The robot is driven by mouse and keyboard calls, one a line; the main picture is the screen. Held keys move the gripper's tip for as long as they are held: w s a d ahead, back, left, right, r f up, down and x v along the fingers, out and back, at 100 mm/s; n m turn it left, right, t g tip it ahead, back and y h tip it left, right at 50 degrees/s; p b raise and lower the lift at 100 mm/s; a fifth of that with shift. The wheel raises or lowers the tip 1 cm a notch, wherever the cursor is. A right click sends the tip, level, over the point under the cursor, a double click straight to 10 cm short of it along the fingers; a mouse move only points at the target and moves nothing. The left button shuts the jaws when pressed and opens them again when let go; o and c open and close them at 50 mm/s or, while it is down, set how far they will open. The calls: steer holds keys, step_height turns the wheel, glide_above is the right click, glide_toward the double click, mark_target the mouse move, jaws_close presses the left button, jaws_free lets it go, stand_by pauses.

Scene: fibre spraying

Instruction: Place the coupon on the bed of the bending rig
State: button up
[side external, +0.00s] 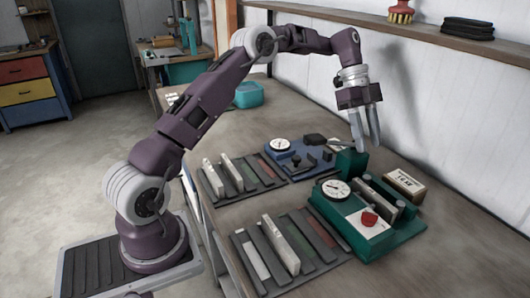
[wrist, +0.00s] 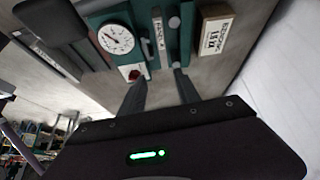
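A green rig (side external: 403,238) with a round dial and a red knob stands at the table's right; it also shows in the wrist view (wrist: 184,42). A pale grey bar with small dark lettering, apparently a coupon (wrist: 157,38), lies along this rig between darker parts. I cannot tell exactly how it is seated. A blue rig (side external: 312,168) with a dial stands farther back. My gripper (side external: 367,145) hangs above the green rig, fingers downward. In the wrist view its fingertips (wrist: 162,82) are apart, with nothing seen between them.
Two slotted racks hold several coloured strips: a front rack (side external: 262,272) and a back rack (side external: 228,193). A labelled box (side external: 404,184) sits behind the green rig near the wall. A teal container (side external: 249,95) stands at the far end. A shelf (side external: 440,33) runs along the wall above.

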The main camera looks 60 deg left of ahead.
steer(key=s+d+r+n+t+y, duration=0.1)
steer(key=s+d+r+n+y, duration=0.2)
steer(key=s+r, duration=0.45)
steer(key=s+d+r+n+t+y, duration=0.1)
steer(key=s+d+r+n+y, duration=0.15)
steer(key=s+r+n, duration=0.6)
steer(key=s+f+n+t, duration=0.1)
steer(key=s+f, duration=0.3)
steer(key=s, duration=0.6)
steer(key=s+f+n+t, duration=0.2)
steer(key=s+f+n, duration=0.2)
steer(key=s, duration=0.7)
steer(key=shift+n+t, duration=0.3)
steer(key=shift+n, duration=0.05)
steer(key=shift+a+y, duration=0.1)
steer(key=shift+y, duration=0.15)
